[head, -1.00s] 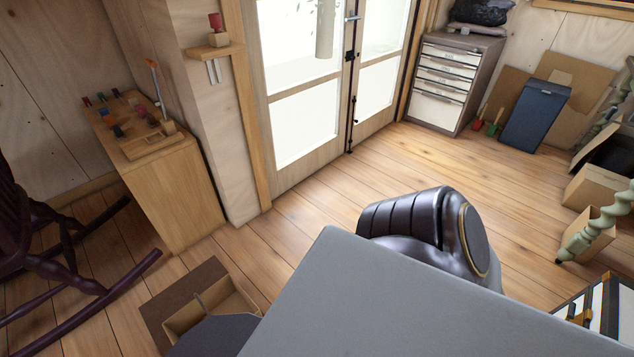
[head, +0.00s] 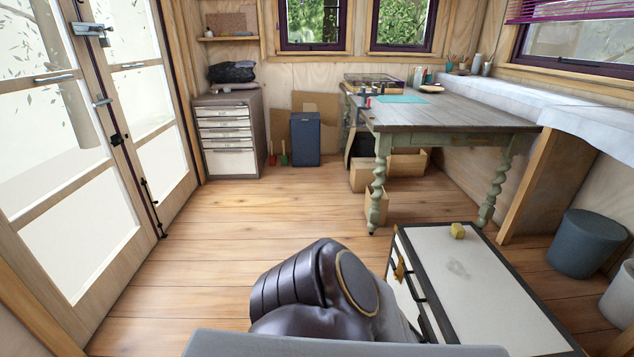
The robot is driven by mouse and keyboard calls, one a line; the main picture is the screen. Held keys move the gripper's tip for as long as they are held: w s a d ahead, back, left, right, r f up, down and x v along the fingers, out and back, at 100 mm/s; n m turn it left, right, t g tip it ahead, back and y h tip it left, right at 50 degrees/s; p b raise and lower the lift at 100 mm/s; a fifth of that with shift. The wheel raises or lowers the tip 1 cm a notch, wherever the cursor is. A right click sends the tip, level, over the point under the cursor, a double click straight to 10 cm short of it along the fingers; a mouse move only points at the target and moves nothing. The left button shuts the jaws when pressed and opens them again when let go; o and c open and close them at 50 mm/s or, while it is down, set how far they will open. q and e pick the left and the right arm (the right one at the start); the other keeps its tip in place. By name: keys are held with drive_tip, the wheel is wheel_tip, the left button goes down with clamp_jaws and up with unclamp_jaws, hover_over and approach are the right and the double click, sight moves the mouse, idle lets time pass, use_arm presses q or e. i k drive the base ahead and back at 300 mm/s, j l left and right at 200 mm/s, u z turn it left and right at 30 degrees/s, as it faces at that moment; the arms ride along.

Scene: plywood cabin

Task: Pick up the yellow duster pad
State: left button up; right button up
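A small yellow block, which looks like the duster pad (head: 457,230), lies near the far edge of a white, black-framed top (head: 500,290) at the lower right of the head view. A grey smudge marks the white surface just in front of the pad. Nothing covers the pad. Neither of my grippers is in view, and nothing shows touching the pad.
A wooden table with twisted green legs (head: 455,124) stands beyond the white top. A grey-blue bin (head: 587,243) stands to its right. A drawer cabinet (head: 228,133) and a blue box (head: 305,139) are at the back. The wooden floor (head: 215,235) at centre-left is clear.

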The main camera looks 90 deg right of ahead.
sight(457, 230)
drive_tip(key=z, duration=3.95)
